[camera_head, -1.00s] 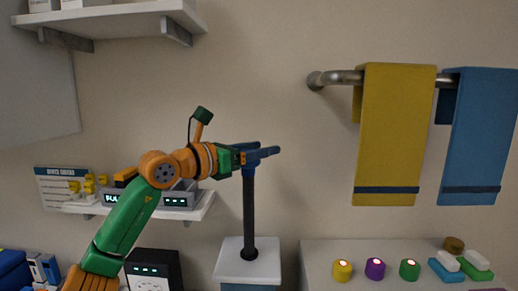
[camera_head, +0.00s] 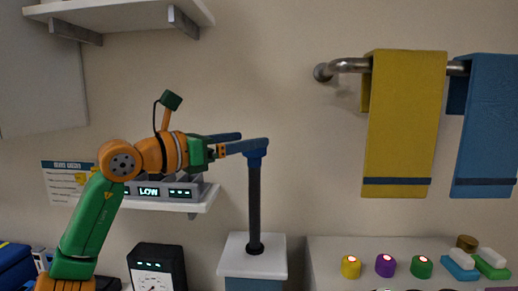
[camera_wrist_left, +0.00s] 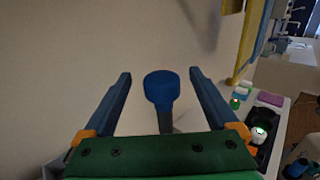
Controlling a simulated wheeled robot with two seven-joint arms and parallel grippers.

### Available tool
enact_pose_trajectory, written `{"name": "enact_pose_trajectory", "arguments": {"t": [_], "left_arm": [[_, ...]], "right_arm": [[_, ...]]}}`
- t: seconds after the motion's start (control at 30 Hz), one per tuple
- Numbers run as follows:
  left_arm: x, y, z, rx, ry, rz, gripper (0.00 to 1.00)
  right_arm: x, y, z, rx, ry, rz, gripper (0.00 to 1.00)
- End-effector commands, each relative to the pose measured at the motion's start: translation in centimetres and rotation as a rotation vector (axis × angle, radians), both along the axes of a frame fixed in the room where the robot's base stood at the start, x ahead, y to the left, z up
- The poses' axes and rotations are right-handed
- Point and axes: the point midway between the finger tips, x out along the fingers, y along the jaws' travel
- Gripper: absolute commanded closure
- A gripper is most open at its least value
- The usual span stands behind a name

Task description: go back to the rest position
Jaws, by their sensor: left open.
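My left gripper (camera_head: 250,140) is open, its two blue fingers spread at the top of a dark post. The post (camera_head: 254,205) stands upright on a white-topped pedestal (camera_head: 238,262) and has a blue cap (camera_head: 257,149). In the left wrist view the blue cap (camera_wrist_left: 162,87) lies between the open fingers (camera_wrist_left: 160,73), with a visible gap on each side. In the head view the near finger overlaps the cap, so contact there is unclear. My right gripper is in neither view.
A shelf (camera_head: 185,206) with a unit reading LOW is behind my left arm. A black gauge box (camera_head: 158,258) stands below it. Yellow (camera_head: 403,120) and blue (camera_head: 487,120) towels hang at right, above a counter (camera_head: 325,255) with coloured buttons (camera_head: 385,262). An upper shelf (camera_head: 125,12) is at top left.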

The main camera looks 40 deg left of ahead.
Motion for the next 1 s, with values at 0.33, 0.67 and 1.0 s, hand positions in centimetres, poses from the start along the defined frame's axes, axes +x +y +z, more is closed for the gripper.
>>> {"name": "enact_pose_trajectory", "arguments": {"t": [0.33,0.67,1.0], "left_arm": [[-0.8,0.2,0.0,0.000,0.001,-0.001,0.07],[-0.8,0.2,3.6,0.000,0.001,-0.001,0.07],[-0.8,0.2,8.0,0.000,0.002,-0.001,0.07]], "right_arm": [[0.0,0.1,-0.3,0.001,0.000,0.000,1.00],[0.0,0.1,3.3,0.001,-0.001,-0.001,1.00],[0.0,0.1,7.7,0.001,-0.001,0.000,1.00]]}}
